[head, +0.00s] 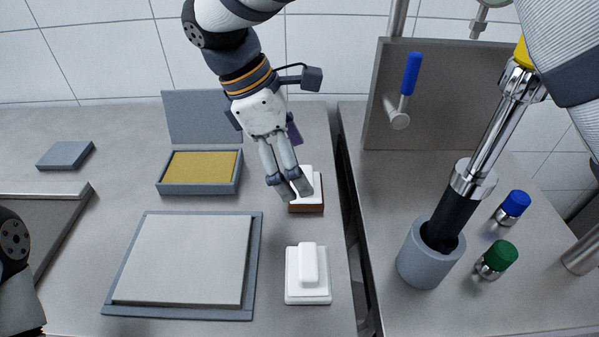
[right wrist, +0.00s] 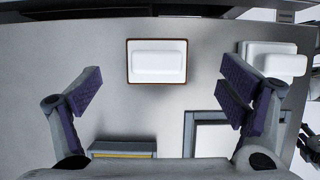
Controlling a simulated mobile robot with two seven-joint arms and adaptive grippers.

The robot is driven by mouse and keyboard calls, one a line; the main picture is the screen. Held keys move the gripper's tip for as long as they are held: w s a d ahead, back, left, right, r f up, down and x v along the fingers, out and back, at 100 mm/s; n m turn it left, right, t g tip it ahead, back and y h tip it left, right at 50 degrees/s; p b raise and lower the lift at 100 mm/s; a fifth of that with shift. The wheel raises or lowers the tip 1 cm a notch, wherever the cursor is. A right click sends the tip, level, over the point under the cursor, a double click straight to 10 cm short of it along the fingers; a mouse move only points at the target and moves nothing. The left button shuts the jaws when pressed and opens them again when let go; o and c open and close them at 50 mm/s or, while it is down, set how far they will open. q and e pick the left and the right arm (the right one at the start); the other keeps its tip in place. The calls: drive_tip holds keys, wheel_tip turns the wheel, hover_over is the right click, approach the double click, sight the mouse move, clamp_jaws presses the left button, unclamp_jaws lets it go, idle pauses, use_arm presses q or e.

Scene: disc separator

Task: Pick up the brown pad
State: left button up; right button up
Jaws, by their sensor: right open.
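The brown pad (head: 307,208) is a white block with a raised white handle and a brown underside. It lies on the table right of centre in the head view. In the right wrist view the brown pad (right wrist: 158,77) shows whole, with a thin brown rim. My right gripper (head: 290,187) points down at the pad and covers part of it in the head view. In the right wrist view my right gripper (right wrist: 160,90) is open and empty, its fingers spread to either side of the pad. My left gripper is not in view.
An all-white pad (head: 308,288) lies nearer the front. An open grey box (head: 200,189) with yellow filling and a grey flat plate (head: 180,262) lie left. Past a gap, a grey cup (head: 425,270) holds a tool; blue-capped (head: 514,206) and green-capped (head: 497,259) bottles stand nearby.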

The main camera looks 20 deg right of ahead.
drive_tip(key=x, duration=0.5)
drive_tip(key=shift+w, duration=0.15)
drive_tip(key=shift+a, duration=0.1)
drive_tip(key=c, duration=1.2)
drive_tip(key=shift+c, duration=0.2)
